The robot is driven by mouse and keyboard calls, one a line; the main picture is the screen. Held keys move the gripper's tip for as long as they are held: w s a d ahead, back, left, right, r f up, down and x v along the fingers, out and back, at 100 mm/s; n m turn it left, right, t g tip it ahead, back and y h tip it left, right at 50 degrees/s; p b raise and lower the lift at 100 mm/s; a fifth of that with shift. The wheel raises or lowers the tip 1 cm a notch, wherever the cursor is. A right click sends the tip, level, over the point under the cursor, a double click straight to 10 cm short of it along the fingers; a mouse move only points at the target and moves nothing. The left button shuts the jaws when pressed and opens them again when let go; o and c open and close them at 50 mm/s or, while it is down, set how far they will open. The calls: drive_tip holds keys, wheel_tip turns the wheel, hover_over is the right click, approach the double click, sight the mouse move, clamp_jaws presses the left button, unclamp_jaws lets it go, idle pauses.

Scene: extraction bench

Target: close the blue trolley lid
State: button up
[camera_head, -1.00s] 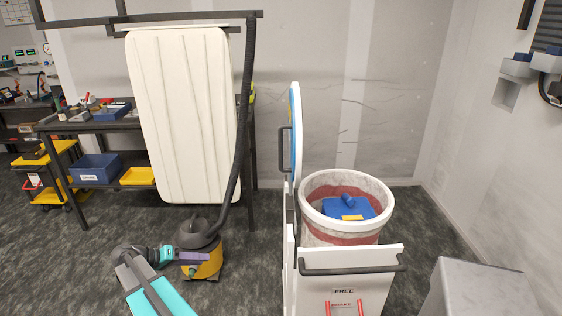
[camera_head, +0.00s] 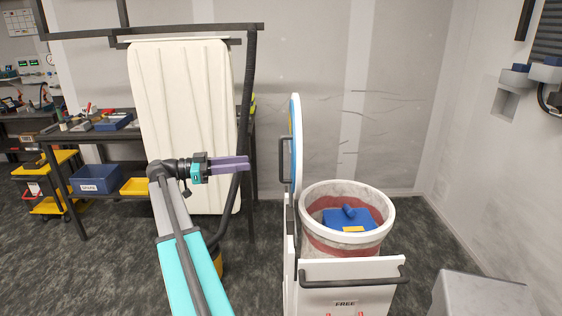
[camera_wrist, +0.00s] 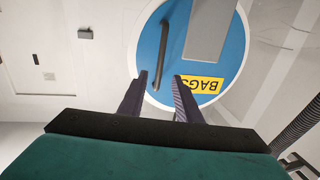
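The trolley lid (camera_head: 296,150) stands upright and open above the left side of the white trolley (camera_head: 350,269), seen nearly edge-on in the head view. In the wrist view the lid is a blue disc (camera_wrist: 206,52) with a white rim and a yellow BAGS label, upside down. Its dark bar handle (camera_head: 284,158) faces my gripper (camera_head: 248,163); the handle also shows in the wrist view (camera_wrist: 163,52). My gripper is left of the handle at about its height, apart from it. The two fingers (camera_wrist: 163,92) are parted with nothing between them.
An open white and red drum (camera_head: 347,190) with a blue item (camera_head: 348,219) inside stands in the trolley. A tall cream panel (camera_head: 180,110) hangs behind my arm, beside a dark hose or pole. A grey box (camera_head: 485,298) stands at lower right.

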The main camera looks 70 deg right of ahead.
idle(0.3)
drive_tip(key=p, duration=0.5)
hover_over(281, 180)
drive_tip(key=shift+d+f, duration=0.1)
drive_tip(key=shift+d, duration=0.3)
drive_tip(key=shift+w, duration=0.1)
clamp_jaws()
drive_tip(key=shift+a, duration=0.1)
